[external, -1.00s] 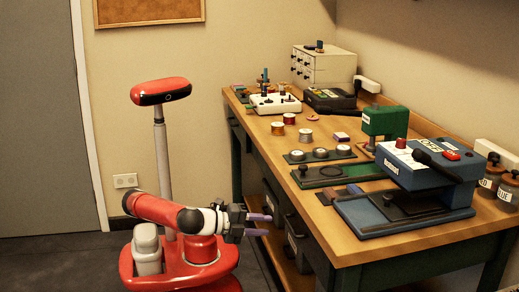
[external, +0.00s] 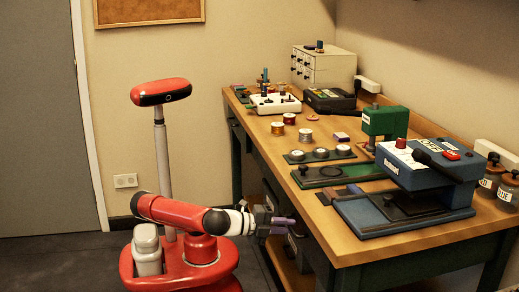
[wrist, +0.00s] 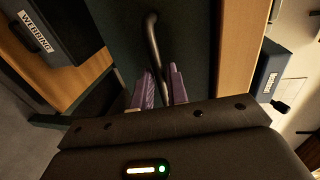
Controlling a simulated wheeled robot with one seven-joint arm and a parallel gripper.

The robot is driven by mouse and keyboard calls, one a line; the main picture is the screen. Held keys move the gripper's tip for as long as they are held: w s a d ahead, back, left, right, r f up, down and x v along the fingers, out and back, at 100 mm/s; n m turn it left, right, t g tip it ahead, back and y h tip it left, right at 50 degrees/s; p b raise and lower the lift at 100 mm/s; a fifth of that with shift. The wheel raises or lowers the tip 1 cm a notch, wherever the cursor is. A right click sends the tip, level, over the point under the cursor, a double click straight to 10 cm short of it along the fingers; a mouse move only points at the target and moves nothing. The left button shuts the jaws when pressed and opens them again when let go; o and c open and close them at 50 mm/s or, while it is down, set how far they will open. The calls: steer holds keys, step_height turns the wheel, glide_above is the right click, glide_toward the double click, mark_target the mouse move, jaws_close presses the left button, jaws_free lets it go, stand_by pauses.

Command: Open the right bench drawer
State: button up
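The dark green drawer front (wrist: 118,35) of the bench fills the middle of the wrist view. Its dark bar handle (wrist: 152,32) runs down the front and passes between the purple fingers of my gripper (wrist: 162,80). The fingers sit close in on either side of the handle and look shut on it; the exact contact is hard to see. In the external view my gripper (external: 277,226) is low beside the bench's front side, under the wooden top (external: 300,205). The drawer front is mostly hidden from that camera, and I see no clear gap around it.
A box labelled webbing (wrist: 45,40) sits on a wooden shelf in the wrist view. A blue press (external: 425,165), a green press (external: 385,122) and several spools stand on the bench top. The floor left of the bench, beyond my base, is clear.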

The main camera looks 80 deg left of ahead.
jaws_close()
steer(key=f+p+v, duration=0.1)
steer(key=f+v, duration=0.1)
steer(key=v, duration=0.9)
steer(key=s+f+p+v, duration=0.1)
steer(key=f+v, duration=0.2)
steer(key=v, duration=0.9)
steer(key=shift+s, duration=0.35)
steer(key=shift+o, duration=2.1)
jaws_free()
steer(key=shift+r, duration=0.1)
steer(key=p+v, duration=0.1)
steer(key=v, duration=0.6)
steer(key=shift+s, duration=0.4)
